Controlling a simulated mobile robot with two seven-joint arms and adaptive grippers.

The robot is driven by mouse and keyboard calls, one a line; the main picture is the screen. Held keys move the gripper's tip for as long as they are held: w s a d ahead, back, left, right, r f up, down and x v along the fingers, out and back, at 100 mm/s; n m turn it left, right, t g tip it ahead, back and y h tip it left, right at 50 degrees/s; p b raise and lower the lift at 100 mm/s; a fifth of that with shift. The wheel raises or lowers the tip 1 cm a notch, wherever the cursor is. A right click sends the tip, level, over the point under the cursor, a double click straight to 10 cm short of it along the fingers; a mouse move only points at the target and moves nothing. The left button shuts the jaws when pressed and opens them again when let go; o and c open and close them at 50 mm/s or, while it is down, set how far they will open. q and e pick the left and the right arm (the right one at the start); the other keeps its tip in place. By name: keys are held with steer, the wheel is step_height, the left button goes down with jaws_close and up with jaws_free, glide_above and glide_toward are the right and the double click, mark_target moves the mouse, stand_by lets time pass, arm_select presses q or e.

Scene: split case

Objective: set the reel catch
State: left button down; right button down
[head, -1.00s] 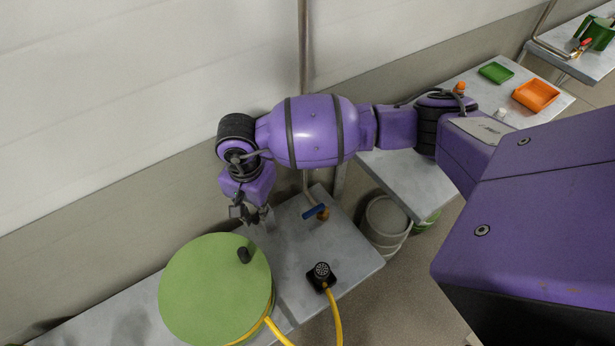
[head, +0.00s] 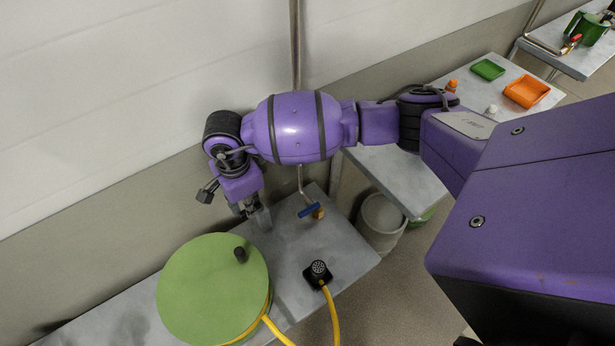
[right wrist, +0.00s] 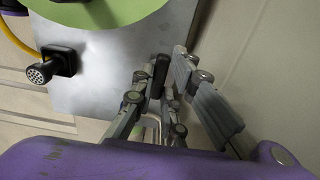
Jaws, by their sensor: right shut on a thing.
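The hose reel shows as a green disc (head: 212,290) with a dark knob (head: 240,255) on the table; its edge shows in the right wrist view (right wrist: 115,8). My right gripper (head: 258,218) is low over the table, behind the reel and close to its rim. In the right wrist view my right gripper (right wrist: 165,75) is shut on a small dark upright piece, which looks like the reel catch (right wrist: 159,72). The fingers hide most of it, so its setting cannot be told. My left gripper is not in view.
A black nozzle (head: 318,270) on a yellow hose (head: 333,315) and a blue-handled tap (head: 309,210) are right of the reel. The wall (head: 120,110) is close behind my arm. A grey bucket (head: 380,222) stands below, beside the table end.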

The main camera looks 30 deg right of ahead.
steer(key=shift+w+r, duration=0.1)
steer(key=shift+w, duration=0.05)
steer(key=c, duration=1.8)
jaws_free()
steer(key=shift+o, duration=0.2)
step_height(320, 180, up, 12)
